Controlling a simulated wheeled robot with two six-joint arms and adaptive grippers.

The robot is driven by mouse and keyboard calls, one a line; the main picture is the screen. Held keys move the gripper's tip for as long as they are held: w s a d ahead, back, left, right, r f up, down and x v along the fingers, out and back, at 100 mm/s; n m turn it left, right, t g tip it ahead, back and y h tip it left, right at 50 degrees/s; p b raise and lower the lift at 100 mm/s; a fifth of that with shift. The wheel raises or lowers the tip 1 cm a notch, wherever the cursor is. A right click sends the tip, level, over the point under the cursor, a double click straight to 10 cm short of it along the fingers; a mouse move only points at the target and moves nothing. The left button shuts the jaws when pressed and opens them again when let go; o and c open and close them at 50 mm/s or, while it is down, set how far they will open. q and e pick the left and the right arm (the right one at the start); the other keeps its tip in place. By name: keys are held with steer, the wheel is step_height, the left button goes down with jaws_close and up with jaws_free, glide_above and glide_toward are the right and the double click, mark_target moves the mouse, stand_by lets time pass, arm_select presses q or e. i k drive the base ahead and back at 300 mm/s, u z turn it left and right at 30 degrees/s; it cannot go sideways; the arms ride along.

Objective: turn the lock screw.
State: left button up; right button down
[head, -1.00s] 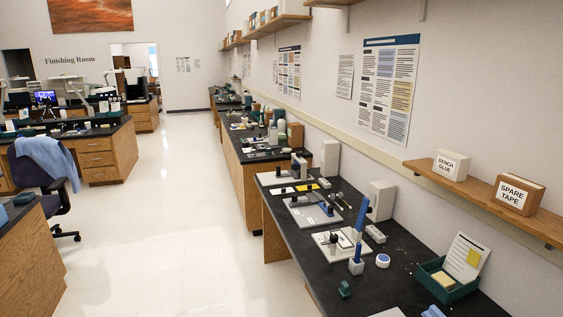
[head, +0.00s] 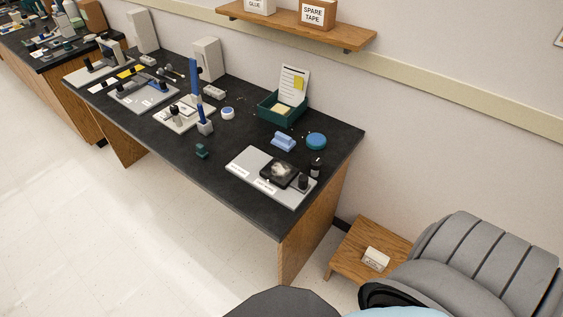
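I cannot make out the lock screw for sure; details on the bench are small. A white board (head: 172,122) on the black bench carries a small device with dark and pale parts (head: 174,111). Nearer the bench's right end, a pale grey board (head: 243,161) holds a black square block with a light piece on top (head: 279,171) and a dark knob-like part (head: 303,181). Neither gripper shows in the head view.
The black bench (head: 225,178) has a teal tray (head: 281,112), a light blue object (head: 284,141), a round blue item (head: 316,141) and a small green block (head: 201,151). A wooden shelf (head: 290,27) hangs above. A low wooden stand (head: 363,243) is right. Floor at left is clear.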

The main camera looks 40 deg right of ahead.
mark_target(316, 163)
steer(key=z, duration=1.1)
